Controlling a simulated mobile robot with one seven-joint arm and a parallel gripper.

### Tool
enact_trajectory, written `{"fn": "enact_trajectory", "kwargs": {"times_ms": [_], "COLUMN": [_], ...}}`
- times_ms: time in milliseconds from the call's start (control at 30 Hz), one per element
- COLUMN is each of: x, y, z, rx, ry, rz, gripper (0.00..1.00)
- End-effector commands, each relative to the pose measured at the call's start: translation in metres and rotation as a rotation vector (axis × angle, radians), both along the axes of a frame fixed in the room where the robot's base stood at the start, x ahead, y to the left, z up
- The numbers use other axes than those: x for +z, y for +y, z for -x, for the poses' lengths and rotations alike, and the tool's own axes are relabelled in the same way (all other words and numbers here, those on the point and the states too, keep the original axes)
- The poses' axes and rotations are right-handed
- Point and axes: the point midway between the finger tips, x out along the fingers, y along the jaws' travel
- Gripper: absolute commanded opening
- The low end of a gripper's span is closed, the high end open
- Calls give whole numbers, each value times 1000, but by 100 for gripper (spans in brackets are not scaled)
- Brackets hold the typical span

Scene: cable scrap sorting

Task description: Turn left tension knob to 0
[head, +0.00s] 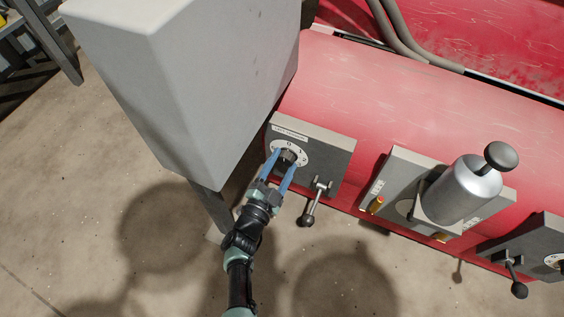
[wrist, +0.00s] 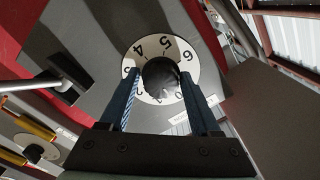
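The left tension knob (head: 288,157) is a dark round knob on a white numbered dial, on the grey panel at the red machine's left end. In the wrist view the knob (wrist: 161,76) is in the middle, with 4, 5 and 6 showing above it and 0 partly showing below right. My gripper (head: 279,167) reaches the dial from below, its two blue fingers on either side of the knob. In the wrist view my gripper (wrist: 160,78) is open around the knob; a thin strip of dial shows beside it. Contact and the knob's pointer setting cannot be made out.
A large grey box (head: 190,80) stands close on the left. A black-knobbed lever (head: 314,200) sticks out just right of the dial. Further right are a silver cylinder (head: 463,190) and another panel with a lever (head: 514,275). Concrete floor (head: 150,285) is clear in front.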

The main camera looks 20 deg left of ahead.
Motion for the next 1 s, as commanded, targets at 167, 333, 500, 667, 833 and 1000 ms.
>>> {"fn": "enact_trajectory", "kwargs": {"times_ms": [167, 333, 500, 667, 833, 1000], "x": [1, 1, 3, 5, 5, 4], "y": [1, 1, 2, 3, 4, 5], "z": [-1, -1, 9, 39, 78, 109], "rx": [1, 0, 3, 5, 6, 4], "ry": [-1, -2, 0, 2, 1, 0], "rz": [-3, -5, -5, -3, -2, -3], "gripper": [83, 83, 83, 83, 83, 83]}}
